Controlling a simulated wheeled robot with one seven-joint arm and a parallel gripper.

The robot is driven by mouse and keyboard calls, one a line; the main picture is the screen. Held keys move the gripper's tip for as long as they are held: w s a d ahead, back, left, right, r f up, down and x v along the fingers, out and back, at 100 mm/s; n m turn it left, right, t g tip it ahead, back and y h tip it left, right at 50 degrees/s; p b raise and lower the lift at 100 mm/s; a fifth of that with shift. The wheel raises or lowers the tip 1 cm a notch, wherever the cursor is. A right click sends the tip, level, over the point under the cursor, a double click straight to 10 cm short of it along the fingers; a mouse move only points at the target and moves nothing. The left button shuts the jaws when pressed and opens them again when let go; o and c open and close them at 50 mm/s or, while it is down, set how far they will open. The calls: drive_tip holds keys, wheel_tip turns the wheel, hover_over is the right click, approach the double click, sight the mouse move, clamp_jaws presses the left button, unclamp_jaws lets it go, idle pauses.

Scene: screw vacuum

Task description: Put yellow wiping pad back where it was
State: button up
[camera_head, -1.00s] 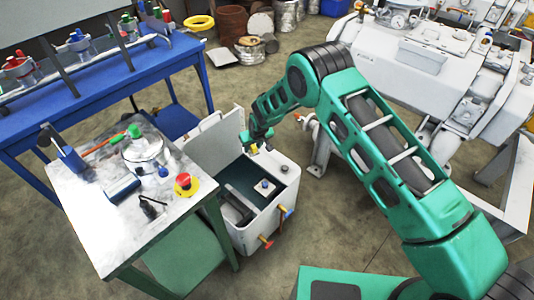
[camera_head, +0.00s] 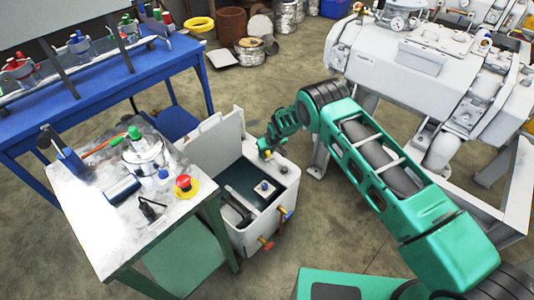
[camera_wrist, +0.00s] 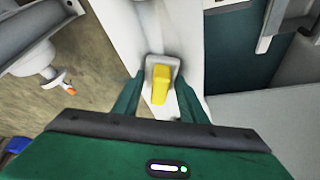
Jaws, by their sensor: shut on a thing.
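The yellow wiping pad (camera_wrist: 160,84) shows in the wrist view as a small yellow block with a grey-white part around its far end. My gripper (camera_wrist: 158,98) is shut on it, with one green finger on each side. In the head view, a small yellow spot shows at the tip of my gripper (camera_head: 267,152). This is over the back right rim of the white open box (camera_head: 288,178). I cannot tell whether the pad touches the rim.
The box's lid (camera_head: 208,140) stands open. Inside are a dark compartment and a small block with a blue knob (camera_head: 264,186). A metal-topped table (camera_head: 100,215) with a red button (camera_head: 184,181) stands left. A large white machine (camera_head: 425,60) stands right.

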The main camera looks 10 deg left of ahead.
drive_tip(key=o, duration=1)
drive_tip(key=v, duration=1.2)
drive_tip(key=shift+r, duration=0.1)
